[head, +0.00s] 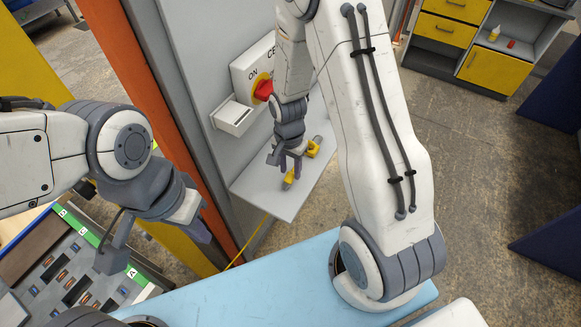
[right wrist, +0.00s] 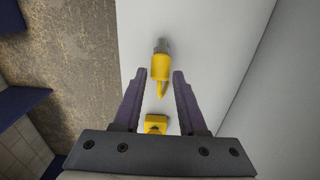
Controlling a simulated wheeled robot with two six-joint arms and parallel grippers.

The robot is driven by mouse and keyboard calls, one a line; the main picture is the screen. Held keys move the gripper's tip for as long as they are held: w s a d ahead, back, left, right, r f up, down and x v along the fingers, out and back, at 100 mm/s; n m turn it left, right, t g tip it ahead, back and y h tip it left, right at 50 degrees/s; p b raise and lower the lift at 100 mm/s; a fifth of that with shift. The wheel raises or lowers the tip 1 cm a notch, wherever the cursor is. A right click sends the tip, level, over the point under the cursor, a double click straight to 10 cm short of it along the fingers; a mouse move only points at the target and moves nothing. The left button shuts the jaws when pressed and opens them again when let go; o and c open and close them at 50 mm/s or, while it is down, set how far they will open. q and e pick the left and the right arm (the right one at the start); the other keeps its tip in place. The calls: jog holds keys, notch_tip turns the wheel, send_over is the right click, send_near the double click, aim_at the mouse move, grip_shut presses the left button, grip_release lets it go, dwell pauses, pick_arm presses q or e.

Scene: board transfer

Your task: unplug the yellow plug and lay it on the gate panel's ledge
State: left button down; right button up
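The yellow plug (right wrist: 160,68) with a grey end lies on the gate panel's pale ledge (right wrist: 215,50). In the right wrist view it is between the fingertips of my right gripper (right wrist: 160,74), with a gap on each side. The fingers are open. A second yellow piece (right wrist: 155,124) shows nearer the palm. In the head view, my right gripper (head: 290,165) is low over the ledge (head: 268,203), with yellow parts (head: 313,150) on either side, partly hidden by its fingers. My left gripper (head: 155,240) is open and empty, away from the ledge.
The grey gate panel (head: 200,60) carries a red knob (head: 264,90) and a white box (head: 233,117) above the ledge. An orange post (head: 130,65) stands left of it. A tray of parts (head: 70,265) lies lower left; a light-blue surface (head: 260,290) is in front.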

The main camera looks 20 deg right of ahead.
aim_at(290, 172)
jog(key=shift+o, duration=1)
notch_tip(290, 172, up, 10)
jog(key=b, duration=0.1)
jog(key=shift+r, duration=0.25)
jog(key=shift+w, duration=0.1)
jog(key=s+a+r+n, duration=0.3)
jog(key=s+a+n, duration=0.3)
jog(key=s+n, duration=0.3)
jog(key=s+a+r+n+y+b, duration=0.1)
jog(key=s+a+r+n, duration=0.3)
jog(key=s+a+n, duration=0.3)
jog(key=s+n, duration=0.1)
jog(key=s, duration=0.2)
jog(key=shift+a+r+n+b, duration=0.2)
jog(key=shift+n+b, duration=0.1)
jog(key=shift+n, duration=0.1)
